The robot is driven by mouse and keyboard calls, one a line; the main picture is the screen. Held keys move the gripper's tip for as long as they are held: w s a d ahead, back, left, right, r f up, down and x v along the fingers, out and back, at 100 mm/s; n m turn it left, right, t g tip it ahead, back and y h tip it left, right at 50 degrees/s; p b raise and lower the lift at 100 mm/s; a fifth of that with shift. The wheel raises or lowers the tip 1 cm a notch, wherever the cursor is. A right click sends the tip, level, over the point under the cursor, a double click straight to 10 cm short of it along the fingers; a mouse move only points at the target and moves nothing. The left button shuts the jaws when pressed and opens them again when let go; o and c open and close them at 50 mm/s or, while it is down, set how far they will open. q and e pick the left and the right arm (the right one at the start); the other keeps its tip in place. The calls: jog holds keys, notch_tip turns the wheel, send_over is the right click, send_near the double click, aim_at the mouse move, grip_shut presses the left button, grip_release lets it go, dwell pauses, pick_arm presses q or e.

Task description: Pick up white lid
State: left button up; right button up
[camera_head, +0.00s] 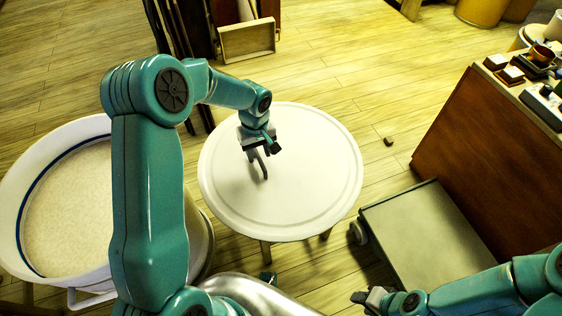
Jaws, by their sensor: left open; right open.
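A large round white lid (310,190) with a raised rim ring lies flat at the centre of the view. Wooden legs show beneath it, so it appears to rest on a low stand whose top is hidden. My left gripper (266,160) is open and empty over the upper left part of the lid, fingers pointing down. I cannot tell whether the fingertips touch the lid. My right gripper (364,297) is open and empty at the bottom, below and right of the lid and apart from it.
A white tub (14,215) of pale meal stands at the left. A low wheeled platform (425,235) and a brown cabinet (485,150) with small items on top stand at the right. A wooden crate (247,41) is behind. A small brown block (388,141) lies on open plank floor.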

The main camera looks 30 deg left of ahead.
aim_at(260, 158)
pick_arm(q)
notch_tip(260, 158, down, 4)
jog(key=shift+r, duration=0.1)
jog(key=shift+f, duration=0.35)
jog(key=shift+r, duration=0.1)
grip_shut()
jog(key=shift+w+r, duration=0.1)
jog(key=shift+r, duration=0.05)
